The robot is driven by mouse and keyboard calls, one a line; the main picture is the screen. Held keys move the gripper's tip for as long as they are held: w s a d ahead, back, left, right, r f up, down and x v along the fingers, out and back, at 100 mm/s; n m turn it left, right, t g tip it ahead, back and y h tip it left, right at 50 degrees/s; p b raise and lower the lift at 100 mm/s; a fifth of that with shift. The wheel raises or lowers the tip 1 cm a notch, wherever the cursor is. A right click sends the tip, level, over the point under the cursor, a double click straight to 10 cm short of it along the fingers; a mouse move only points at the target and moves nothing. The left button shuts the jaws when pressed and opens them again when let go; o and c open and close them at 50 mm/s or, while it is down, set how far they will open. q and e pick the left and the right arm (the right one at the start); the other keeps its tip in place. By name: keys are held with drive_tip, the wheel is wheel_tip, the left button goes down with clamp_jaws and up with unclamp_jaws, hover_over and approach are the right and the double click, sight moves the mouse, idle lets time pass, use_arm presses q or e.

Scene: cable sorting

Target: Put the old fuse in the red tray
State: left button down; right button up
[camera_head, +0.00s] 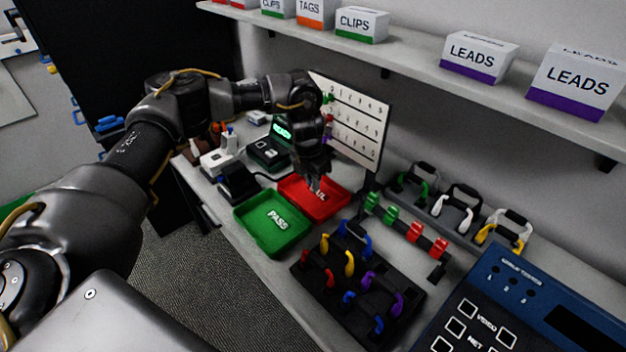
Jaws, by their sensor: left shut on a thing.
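The red tray (297,203) lies on the bench behind the green PASS tray (272,223). Its white lettering is partly covered by my left gripper. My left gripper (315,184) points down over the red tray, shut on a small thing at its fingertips. That would be the old fuse, but it is too small and hidden to make out. I cannot tell whether the fingertips touch the tray floor. My right gripper is not in view.
A black rack (340,301) with several coloured cable loops stands in front. Red and green clips (391,217) sit on a bar to the right. A white numbered board (352,125) stands behind the tray. A blue panel (500,310) fills the lower right. A shelf (400,52) with boxes runs above.

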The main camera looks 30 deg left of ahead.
use_arm(q)
drive_tip(key=shift+f+b, duration=0.4)
drive_tip(key=shift+f, duration=0.5)
idle(1.2)
drive_tip(key=c, duration=0.8)
unclamp_jaws()
drive_tip(key=shift+o, duration=0.2)
drive_tip(key=shift+r, duration=0.2)
drive_tip(key=shift+r+p, duration=2.95)
drive_tip(key=shift+r, duration=0.9)
